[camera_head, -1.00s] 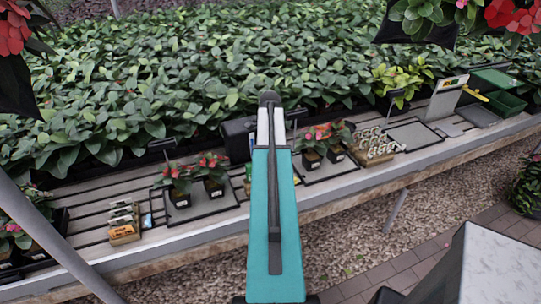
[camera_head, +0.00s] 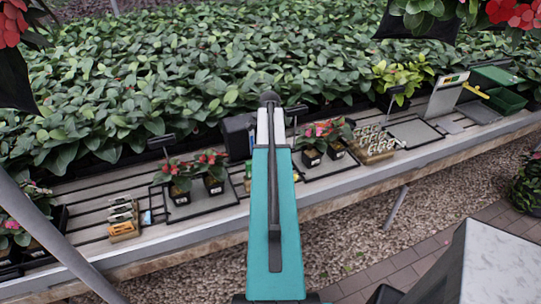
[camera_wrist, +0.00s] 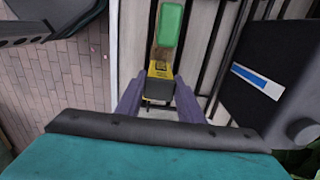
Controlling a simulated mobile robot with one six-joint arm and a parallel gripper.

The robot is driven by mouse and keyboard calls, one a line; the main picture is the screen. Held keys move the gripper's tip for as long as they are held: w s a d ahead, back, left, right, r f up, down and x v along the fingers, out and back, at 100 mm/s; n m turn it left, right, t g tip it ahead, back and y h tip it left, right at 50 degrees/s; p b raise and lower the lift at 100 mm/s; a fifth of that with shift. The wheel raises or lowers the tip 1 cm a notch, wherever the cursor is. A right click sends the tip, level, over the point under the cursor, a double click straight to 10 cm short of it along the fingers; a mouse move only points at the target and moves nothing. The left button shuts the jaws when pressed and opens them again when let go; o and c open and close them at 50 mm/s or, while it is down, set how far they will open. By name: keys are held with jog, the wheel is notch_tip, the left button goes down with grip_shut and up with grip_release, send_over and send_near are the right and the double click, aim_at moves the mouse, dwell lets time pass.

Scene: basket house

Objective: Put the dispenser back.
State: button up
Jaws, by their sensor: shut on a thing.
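In the wrist view, my gripper (camera_wrist: 159,100) has its two purple-grey fingers on either side of a small yellow and black object, which looks like the dispenser (camera_wrist: 159,69). The fingers are shut on it. A green block-like piece (camera_wrist: 171,23) shows just beyond its far end; I cannot tell whether it is part of the dispenser. In the head view, my teal arm hides the gripper, and a small yellow-green patch (camera_head: 248,183) shows at the arm's left edge, over the bench.
The slatted bench (camera_head: 85,213) carries potted red flowers on black trays (camera_head: 190,208), an orange-based rack (camera_head: 124,230) at left and a rack of small items (camera_head: 375,147) at right. A black box (camera_head: 238,137) stands behind my arm; a black panel (camera_wrist: 275,60) is close at right in the wrist view.

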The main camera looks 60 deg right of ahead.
jog(key=shift+f+b, duration=0.35)
jog(key=shift+f, duration=0.5)
jog(key=o, duration=1)
jog(key=shift+r, duration=0.15)
jog(key=shift+r+b, duration=1.75)
jog(key=shift+r, duration=5)
